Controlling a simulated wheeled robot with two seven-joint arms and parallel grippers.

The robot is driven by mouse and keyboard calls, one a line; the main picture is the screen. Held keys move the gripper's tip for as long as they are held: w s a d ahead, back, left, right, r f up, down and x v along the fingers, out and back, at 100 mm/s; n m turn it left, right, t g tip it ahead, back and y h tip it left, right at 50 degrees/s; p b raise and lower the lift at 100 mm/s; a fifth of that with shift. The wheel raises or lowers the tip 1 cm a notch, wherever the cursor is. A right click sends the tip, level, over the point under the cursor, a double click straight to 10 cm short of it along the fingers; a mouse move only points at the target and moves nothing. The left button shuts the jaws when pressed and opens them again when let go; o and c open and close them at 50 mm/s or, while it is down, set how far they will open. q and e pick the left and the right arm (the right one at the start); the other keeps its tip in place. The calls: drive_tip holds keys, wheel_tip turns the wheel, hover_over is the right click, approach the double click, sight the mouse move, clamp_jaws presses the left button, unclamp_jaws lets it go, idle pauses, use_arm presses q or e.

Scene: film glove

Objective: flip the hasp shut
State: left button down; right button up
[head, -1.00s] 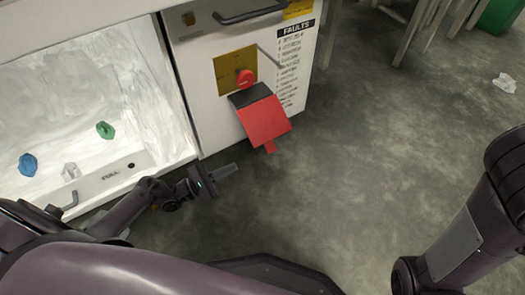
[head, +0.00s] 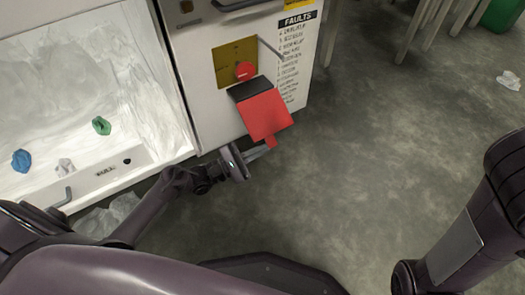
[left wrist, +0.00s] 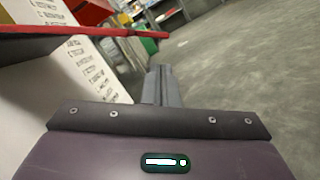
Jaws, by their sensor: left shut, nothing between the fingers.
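The hasp is a red flap (head: 264,117) with a black hinge strip (head: 249,89) on the white cabinet front. It sticks outward and down, with a small tab (head: 271,142) at its lower end. A red knob (head: 245,70) sits on the yellow-brown plate (head: 226,67) above it. My left gripper (head: 262,151) is shut and empty, just below the tab; whether it touches cannot be told. In the left wrist view its closed fingers (left wrist: 160,85) point ahead, and the red flap (left wrist: 60,34) spans the upper left, above them. My right gripper is out of view.
A white open drawer (head: 105,175) holding a blue lump (head: 21,161) and a green lump (head: 102,125) lies at the left. A dark handle (head: 243,3) is on the cabinet top. Table legs stand at the upper right; the floor (head: 390,130) between is clear.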

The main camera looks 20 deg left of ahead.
use_arm(q)
drive_tip(key=shift+s+d+r, duration=0.2)
drive_tip(key=shift+d+r, duration=0.05)
drive_tip(key=shift+r, duration=0.15)
drive_tip(key=shift+s+d+r, duration=0.15)
drive_tip(key=shift+d+r, duration=0.05)
drive_tip(key=shift+r, duration=0.2)
